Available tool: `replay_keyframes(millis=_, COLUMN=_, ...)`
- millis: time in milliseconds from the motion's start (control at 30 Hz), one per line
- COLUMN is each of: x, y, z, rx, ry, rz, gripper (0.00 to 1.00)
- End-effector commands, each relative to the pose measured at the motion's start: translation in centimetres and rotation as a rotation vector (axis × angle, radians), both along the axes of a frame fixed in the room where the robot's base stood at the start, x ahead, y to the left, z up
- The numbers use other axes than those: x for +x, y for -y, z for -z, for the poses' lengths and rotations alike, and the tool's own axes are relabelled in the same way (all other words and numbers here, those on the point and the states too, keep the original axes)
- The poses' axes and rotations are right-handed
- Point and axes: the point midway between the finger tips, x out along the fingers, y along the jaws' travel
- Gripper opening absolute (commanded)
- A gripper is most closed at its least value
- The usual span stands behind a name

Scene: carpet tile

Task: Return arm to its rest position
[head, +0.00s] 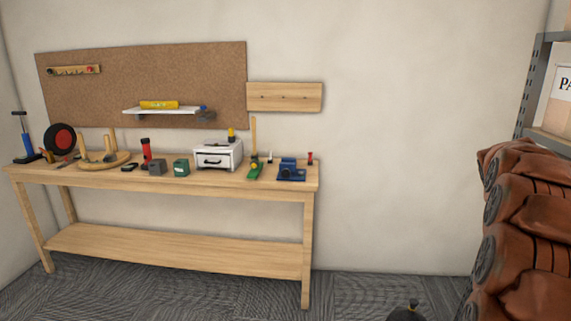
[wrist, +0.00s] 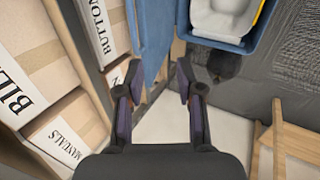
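My gripper (wrist: 157,84) shows in the wrist view with its two dark fingers spread apart. Nothing is held between them; the gap shows only the scene behind. Shelved boxes with printed labels, such as the manuals box (wrist: 62,138), are at the left of that view, beside the left finger. A blue bin (wrist: 222,43) with a white item inside is beyond the fingers at the upper right. My gripper is not seen in the head view.
In the head view a wooden workbench (head: 185,248) with several tools stands against the wall under a corkboard (head: 150,75). A brown stack (head: 525,225) and a grey shelf rack (head: 530,85) are at the right. Carpet (head: 370,290) is open between; a dark round object (head: 408,312) lies there.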

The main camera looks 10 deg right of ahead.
Motion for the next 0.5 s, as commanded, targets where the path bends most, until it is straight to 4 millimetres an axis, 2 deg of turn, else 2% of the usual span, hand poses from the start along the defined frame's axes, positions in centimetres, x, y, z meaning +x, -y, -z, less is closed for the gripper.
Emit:
replay_keyframes(millis=33, x=0.8, y=-2.3, z=-0.7, rx=0.015, ry=0.01, rz=-0.021, gripper=0.37)
replay_keyframes(millis=100, x=1.6, y=-5.8, z=-0.8, rx=0.049, ry=0.019, rz=-0.047, gripper=0.37)
replay_keyframes(millis=267, x=2.6, y=-13.6, z=-1.3, rx=0.121, ry=0.039, rz=-0.099, gripper=0.37)
replay_keyframes(millis=500, x=1.3, y=-24.8, z=-1.4, rx=0.229, ry=0.043, rz=-0.166, gripper=0.37)
